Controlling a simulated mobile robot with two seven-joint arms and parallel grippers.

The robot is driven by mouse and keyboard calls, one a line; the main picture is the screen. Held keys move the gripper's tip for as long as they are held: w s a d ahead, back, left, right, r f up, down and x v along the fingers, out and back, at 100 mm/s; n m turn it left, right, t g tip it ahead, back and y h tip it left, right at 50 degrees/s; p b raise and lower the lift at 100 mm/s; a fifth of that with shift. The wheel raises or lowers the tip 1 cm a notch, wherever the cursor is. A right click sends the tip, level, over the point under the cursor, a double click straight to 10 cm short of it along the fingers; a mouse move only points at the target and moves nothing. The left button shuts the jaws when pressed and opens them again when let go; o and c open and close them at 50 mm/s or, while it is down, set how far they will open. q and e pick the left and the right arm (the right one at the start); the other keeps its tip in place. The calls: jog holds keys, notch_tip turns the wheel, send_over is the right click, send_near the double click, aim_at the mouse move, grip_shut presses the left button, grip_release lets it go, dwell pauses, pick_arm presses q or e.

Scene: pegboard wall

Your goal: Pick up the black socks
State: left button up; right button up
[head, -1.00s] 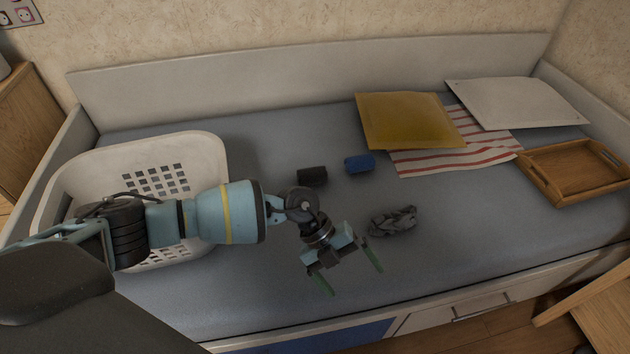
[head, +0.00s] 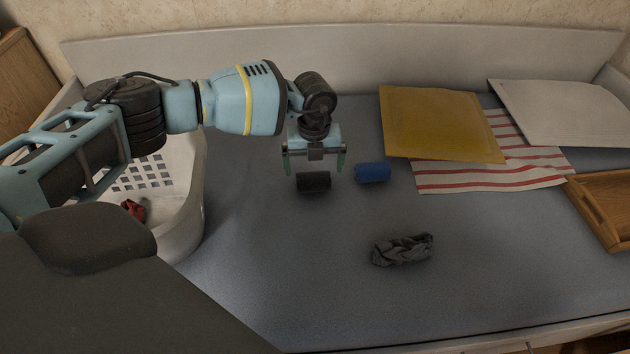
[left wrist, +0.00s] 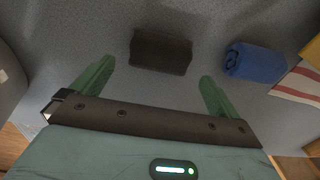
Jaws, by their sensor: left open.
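The black socks (head: 313,181) are a small dark roll lying on the grey-blue bed surface. My left gripper (head: 314,166) is open just above them, its fingers apart and pointing down. In the left wrist view the black socks (left wrist: 160,51) lie ahead of and between the two green fingertips (left wrist: 155,75), and nothing is held. My right gripper does not show.
A rolled blue cloth (head: 373,172) lies close to the right of the socks. A crumpled grey cloth (head: 402,249) lies nearer the front. A white basket (head: 185,205) with a red item stands left.

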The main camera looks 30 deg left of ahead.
aim_at(313, 175)
pick_arm(q)
jog(key=shift+f, duration=0.95)
jog(key=shift+f+b, duration=0.4)
notch_tip(313, 175, down, 4)
jog(key=shift+a+f+b, duration=0.1)
jog(key=shift+b, duration=0.75)
jog(key=c, duration=1)
